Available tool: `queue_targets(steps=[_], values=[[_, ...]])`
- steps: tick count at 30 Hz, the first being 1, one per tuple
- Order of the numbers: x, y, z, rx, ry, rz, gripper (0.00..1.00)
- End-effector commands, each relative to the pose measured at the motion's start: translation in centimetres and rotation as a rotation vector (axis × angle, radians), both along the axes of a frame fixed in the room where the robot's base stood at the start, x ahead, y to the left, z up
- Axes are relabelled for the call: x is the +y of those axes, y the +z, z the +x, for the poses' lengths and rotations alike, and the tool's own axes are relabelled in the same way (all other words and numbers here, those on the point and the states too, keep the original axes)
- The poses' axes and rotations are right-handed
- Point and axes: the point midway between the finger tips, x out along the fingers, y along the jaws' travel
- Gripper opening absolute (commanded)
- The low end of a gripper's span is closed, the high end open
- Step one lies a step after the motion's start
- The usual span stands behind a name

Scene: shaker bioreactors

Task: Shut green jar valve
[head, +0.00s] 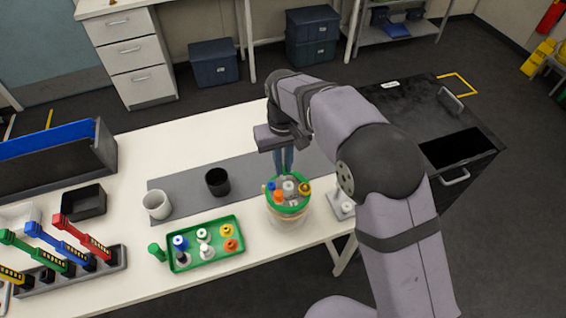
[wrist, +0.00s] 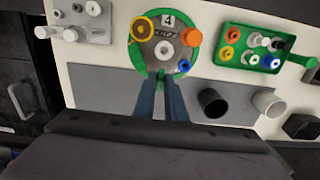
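The green jar (head: 289,218) is a round vessel with a green-rimmed lid and stands near the front edge of the table. In the wrist view its lid (wrist: 190,66) carries a yellow ring port (wrist: 143,29), an orange cap (wrist: 191,37), a blue cap (wrist: 184,66), a white centre port and a label "4". My gripper (wrist: 162,76) points down at the lid's rim, with two blue fingers close together. A small green part, perhaps the valve, shows at the fingertips. I cannot tell whether the fingers touch it or hold it.
A green tray (head: 212,262) with several coloured caps is left of the jar. A black cup (head: 218,182) and a white cup (head: 157,205) stand on the grey mat (head: 187,187). A grey block with white fittings (head: 342,205) is close on the jar's right.

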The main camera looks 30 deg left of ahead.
Motion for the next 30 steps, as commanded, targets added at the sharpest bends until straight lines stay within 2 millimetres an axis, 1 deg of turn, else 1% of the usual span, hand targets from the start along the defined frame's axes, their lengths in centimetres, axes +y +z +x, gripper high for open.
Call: queue_targets(steps=[8,14,20,30], values=[[0.02,0.06,0.02,-0.001,-0.024,0.001,0.00],[0.05,0.09,0.05,-0.001,-0.104,0.001,0.00],[0.06,0.11,0.06,-0.001,-0.251,0.001,0.00],[0.07,0.12,0.09,-0.001,-0.569,0.001,0.00]])
